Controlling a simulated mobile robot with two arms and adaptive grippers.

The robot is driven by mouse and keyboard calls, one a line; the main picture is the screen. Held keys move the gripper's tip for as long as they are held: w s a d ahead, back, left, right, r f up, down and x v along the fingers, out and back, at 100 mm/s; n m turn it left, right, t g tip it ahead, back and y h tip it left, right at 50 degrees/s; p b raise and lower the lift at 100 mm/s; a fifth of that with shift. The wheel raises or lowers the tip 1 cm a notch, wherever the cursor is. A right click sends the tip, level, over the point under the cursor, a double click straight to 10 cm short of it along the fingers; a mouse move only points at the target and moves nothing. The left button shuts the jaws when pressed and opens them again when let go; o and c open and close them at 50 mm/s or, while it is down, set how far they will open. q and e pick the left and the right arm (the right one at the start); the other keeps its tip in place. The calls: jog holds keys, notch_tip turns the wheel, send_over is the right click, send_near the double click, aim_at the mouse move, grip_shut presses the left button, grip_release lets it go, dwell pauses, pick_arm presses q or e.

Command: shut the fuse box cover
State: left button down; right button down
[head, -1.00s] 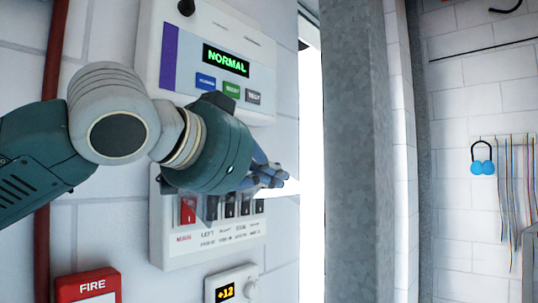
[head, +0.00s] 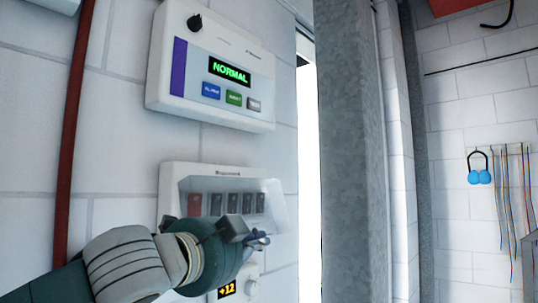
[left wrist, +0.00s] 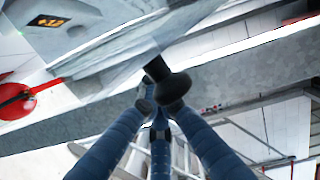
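The fuse box (head: 170,195) is on the white wall below the NORMAL panel. Its clear cover (head: 275,205) hangs down in front of the row of switches, which show dimly through it. The cover's lower edge seems to stand out from the box; I cannot tell the exact gap. My left gripper (head: 260,240) is at the cover's lower edge. In the left wrist view, a black knob (left wrist: 174,86) on the clear cover is right at the tips of my blue fingers (left wrist: 160,108). The fingers converge there, but whether they grip the knob is unclear. My right gripper is not in view.
The NORMAL panel (head: 210,75) is above the fuse box. A small +12 display unit (head: 228,290) is below it, partly hidden by my arm. A red pipe (head: 75,130) runs down at left. A grey metal post (head: 350,150) stands to the right.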

pick_arm(q)
jog(key=shift+w+a+f+m+t, duration=0.3)
jog(key=shift+w+a+f+m, duration=0.35)
jog(key=shift+w+a+m, duration=0.25)
pick_arm(e)
jog(key=shift+s+f, duration=0.15)
jog(key=shift+s, duration=0.1)
pick_arm(q)
jog(key=shift+r, duration=0.1)
pick_arm(e)
jog(key=shift+s, duration=0.1)
